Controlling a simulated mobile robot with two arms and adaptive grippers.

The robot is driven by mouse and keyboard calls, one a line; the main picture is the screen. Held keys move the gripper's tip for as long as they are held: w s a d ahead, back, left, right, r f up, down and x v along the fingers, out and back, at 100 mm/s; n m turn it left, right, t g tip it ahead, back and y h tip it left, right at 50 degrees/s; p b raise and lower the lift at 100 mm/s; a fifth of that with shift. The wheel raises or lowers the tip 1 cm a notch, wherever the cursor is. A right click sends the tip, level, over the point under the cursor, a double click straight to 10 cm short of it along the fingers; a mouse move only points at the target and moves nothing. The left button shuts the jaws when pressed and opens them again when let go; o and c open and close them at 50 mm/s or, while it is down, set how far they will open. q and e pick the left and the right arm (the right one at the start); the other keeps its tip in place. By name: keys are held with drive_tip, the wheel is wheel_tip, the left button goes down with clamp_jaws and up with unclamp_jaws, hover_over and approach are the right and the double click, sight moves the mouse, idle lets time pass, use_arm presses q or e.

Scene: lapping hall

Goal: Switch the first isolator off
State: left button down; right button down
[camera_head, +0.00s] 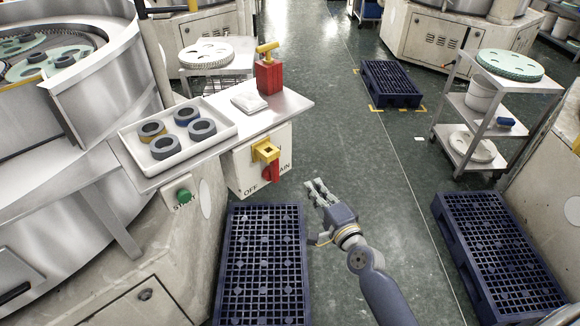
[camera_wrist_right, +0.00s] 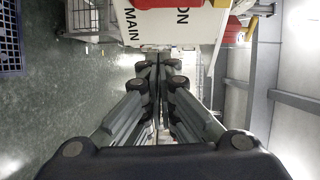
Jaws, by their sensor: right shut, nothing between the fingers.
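The isolator (camera_head: 247,181) is a white box under the front of the steel shelf, with printed letters including OFF and MAIN. A yellow piece (camera_head: 265,150) and a red handle (camera_head: 271,173) stand out from its face; I cannot tell the handle's exact setting. My right gripper (camera_head: 316,186) is shut and empty, to the right of the isolator and apart from it. In the right wrist view the shut fingers (camera_wrist_right: 159,62) point toward the white panel (camera_wrist_right: 150,30) lettered MAIN and ON, with red at the top edge. My left gripper is out of view.
The steel shelf (camera_head: 290,103) above holds a tray (camera_head: 130,143) of several rings, a white pad and a red block (camera_head: 269,76) with a yellow top. A green START button (camera_head: 184,196) is left of the isolator. A dark crate (camera_head: 262,255) lies below.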

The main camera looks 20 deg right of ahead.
sight(271, 167)
wheel_tip(271, 167, up, 2)
drive_tip(key=shift+w+d+r+m, duration=0.1)
drive_tip(key=shift+r+m, duration=0.05)
drive_tip(key=shift+m, duration=0.15)
drive_tip(key=w+a+p, duration=0.2)
drive_tip(key=w+a, duration=0.2)
drive_tip(key=w, duration=0.4)
drive_tip(key=shift+w+a, duration=0.15)
drive_tip(key=shift+a, duration=0.2)
idle(0.4)
